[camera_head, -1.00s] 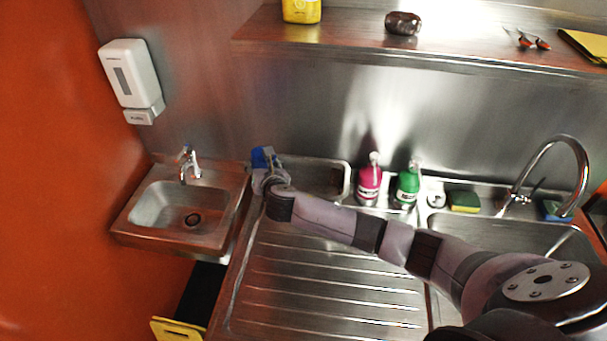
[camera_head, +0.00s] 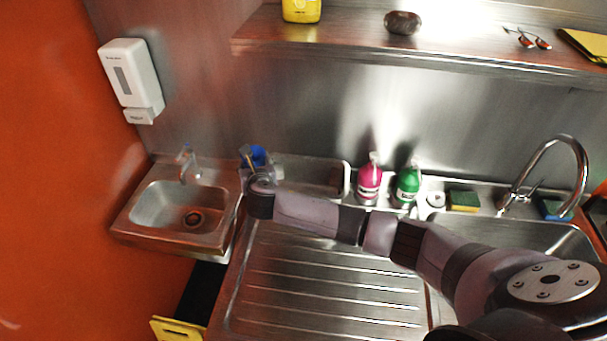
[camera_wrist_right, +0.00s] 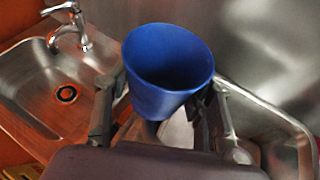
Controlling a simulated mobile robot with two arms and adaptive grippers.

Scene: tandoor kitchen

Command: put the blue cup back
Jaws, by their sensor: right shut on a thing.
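The blue cup (camera_wrist_right: 168,75) shows large in the right wrist view, its open mouth facing up toward the camera. My right gripper (camera_wrist_right: 160,110) is shut on it, with one finger on each side. In the head view the cup (camera_head: 258,155) is a small blue patch at the back left corner of the drainboard, near the steel wall, partly hidden by my right gripper (camera_head: 256,165). Whether the cup touches the surface below cannot be told. My left gripper is not in view.
A small hand sink (camera_head: 150,207) with a tap is left of the drainboard (camera_head: 330,290). Magenta (camera_head: 369,184) and green (camera_head: 407,186) bottles stand along the back, right of the cup. A sponge (camera_head: 463,200) lies farther right. A shelf (camera_head: 420,50) overhangs the back.

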